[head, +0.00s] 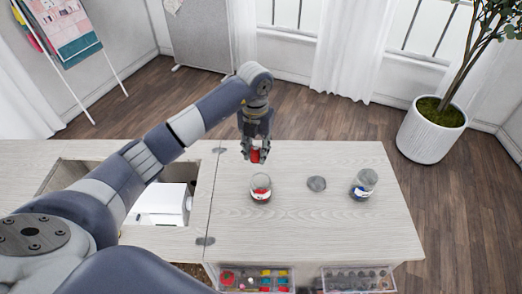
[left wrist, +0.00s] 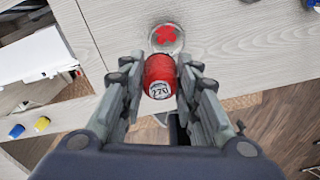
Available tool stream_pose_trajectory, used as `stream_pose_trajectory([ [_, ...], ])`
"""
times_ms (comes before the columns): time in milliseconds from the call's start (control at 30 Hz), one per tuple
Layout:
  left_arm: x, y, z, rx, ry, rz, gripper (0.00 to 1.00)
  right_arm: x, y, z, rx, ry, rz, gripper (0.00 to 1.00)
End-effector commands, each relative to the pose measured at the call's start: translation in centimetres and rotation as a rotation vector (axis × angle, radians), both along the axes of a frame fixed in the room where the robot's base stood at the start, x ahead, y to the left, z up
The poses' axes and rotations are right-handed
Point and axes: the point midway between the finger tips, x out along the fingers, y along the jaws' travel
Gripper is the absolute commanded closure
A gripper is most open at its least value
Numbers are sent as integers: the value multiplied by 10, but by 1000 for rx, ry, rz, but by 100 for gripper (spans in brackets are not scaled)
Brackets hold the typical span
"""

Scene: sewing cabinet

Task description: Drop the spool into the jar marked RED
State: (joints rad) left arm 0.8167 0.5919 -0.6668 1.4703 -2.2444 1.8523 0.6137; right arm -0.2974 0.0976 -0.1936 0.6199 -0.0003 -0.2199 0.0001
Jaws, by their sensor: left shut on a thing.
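My left gripper (head: 256,148) is shut on a red spool (head: 256,156). In the left wrist view the red spool (left wrist: 160,72) sits between both fingers, its pale printed end facing the camera. A clear glass jar (head: 260,188) with red showing on or in it stands upright on the cabinet top, just nearer than the held spool. A second clear jar (head: 363,184) with a blue marking stands to the right. My right gripper is out of view.
An open well with a white machine (head: 163,204) is at left. Trays of colourful spools (head: 255,281) and small dark items (head: 357,280) sit at the front.

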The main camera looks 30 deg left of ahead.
Motion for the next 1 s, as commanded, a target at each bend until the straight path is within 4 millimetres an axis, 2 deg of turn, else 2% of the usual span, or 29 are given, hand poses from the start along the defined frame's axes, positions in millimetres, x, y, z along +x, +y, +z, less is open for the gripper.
stream_pose_trajectory([
  [200,0,0,-20,0,2,0,84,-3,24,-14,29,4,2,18],
  [300,-1,-1,-32,-1,2,-1,84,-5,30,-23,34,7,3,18],
  [533,-1,-1,-56,-1,1,-1,84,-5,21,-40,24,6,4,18],
  [700,0,0,-59,0,0,-1,84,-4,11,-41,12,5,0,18],
  [867,0,0,-59,0,0,-1,84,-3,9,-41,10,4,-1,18],
  [900,0,0,-59,0,0,-1,66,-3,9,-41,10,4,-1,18],
  [1000,0,0,-59,0,0,-1,47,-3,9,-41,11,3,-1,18],
])
